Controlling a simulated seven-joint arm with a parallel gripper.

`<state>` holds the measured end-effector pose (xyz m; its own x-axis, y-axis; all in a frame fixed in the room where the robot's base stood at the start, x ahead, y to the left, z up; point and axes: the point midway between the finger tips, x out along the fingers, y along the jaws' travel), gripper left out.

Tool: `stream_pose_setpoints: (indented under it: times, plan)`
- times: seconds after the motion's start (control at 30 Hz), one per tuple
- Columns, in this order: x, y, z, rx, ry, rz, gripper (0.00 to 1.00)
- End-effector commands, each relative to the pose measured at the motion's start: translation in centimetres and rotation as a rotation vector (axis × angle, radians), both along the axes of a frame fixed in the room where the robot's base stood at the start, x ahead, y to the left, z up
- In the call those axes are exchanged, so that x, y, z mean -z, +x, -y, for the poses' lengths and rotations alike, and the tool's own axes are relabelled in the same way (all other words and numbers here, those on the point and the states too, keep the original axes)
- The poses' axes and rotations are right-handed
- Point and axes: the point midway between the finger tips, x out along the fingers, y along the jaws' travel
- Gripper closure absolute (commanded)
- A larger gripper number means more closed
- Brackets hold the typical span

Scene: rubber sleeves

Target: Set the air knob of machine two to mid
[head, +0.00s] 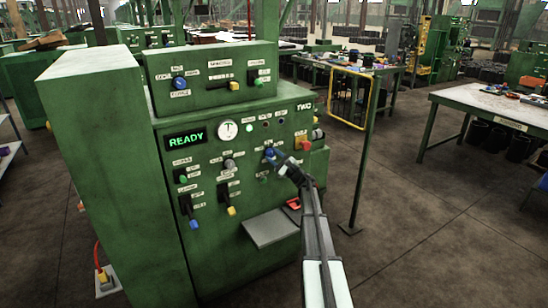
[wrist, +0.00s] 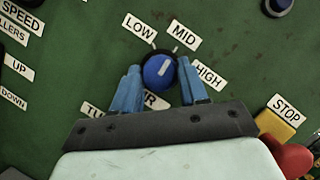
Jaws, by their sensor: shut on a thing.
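The air knob (wrist: 159,72) is round and blue with a white pointer line. It sits on the green panel of machine two (head: 250,200), marked "TWO". The labels LOW, MID (wrist: 185,36) and HIGH (wrist: 207,76) curve around its top. The pointer line tilts up and right, towards the MID label. My gripper (wrist: 158,70) has its two blue fingers on either side of the knob and is shut on it. The AIR label below is partly hidden by the gripper. In the head view my gripper (head: 275,158) reaches the panel and mostly hides the knob.
A red button with a yellow base stands by the STOP label (wrist: 286,107) at lower right. Other knobs and switches sit around the panel, including a black-based switch (head: 228,197). A green READY display (head: 185,140) is lit. A grey shelf (head: 270,228) juts out below.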

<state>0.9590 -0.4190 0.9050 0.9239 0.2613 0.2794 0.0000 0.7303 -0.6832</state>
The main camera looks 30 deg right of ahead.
Motion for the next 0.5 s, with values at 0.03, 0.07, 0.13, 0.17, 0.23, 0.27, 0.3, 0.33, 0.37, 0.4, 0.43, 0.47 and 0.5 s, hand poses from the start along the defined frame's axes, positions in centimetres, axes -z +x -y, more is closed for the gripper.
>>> stream_pose_setpoints:
  times: [0.03, 0.07, 0.13, 0.17, 0.23, 0.27, 0.3, 0.33, 0.37, 0.4, 0.43, 0.47, 0.5]
  plan:
    - [-0.04, 0.04, -0.11, -0.002, 0.015, 0.001, 0.87]
    - [-0.04, 0.05, -0.12, -0.002, 0.022, 0.001, 0.87]
    - [-0.04, 0.05, -0.12, -0.002, 0.036, 0.001, 0.87]
    - [-0.05, 0.06, -0.13, -0.002, 0.041, 0.001, 0.87]
    - [-0.05, 0.06, -0.12, -0.002, 0.049, 0.001, 0.87]
    - [-0.06, 0.06, -0.11, -0.001, 0.052, 0.002, 0.87]
    - [-0.07, 0.06, -0.1, -0.002, 0.054, 0.001, 0.87]
    - [-0.07, 0.07, -0.11, -0.001, 0.055, 0.001, 0.87]
    - [-0.07, 0.07, -0.11, -0.002, 0.056, 0.001, 0.87]
    - [-0.08, 0.06, -0.11, -0.002, 0.056, 0.001, 0.87]
    - [-0.08, 0.06, -0.11, -0.002, 0.056, 0.001, 0.87]
    - [-0.09, 0.07, -0.11, -0.002, 0.056, 0.001, 0.87]
    - [-0.09, 0.07, -0.11, -0.002, 0.056, 0.001, 0.87]
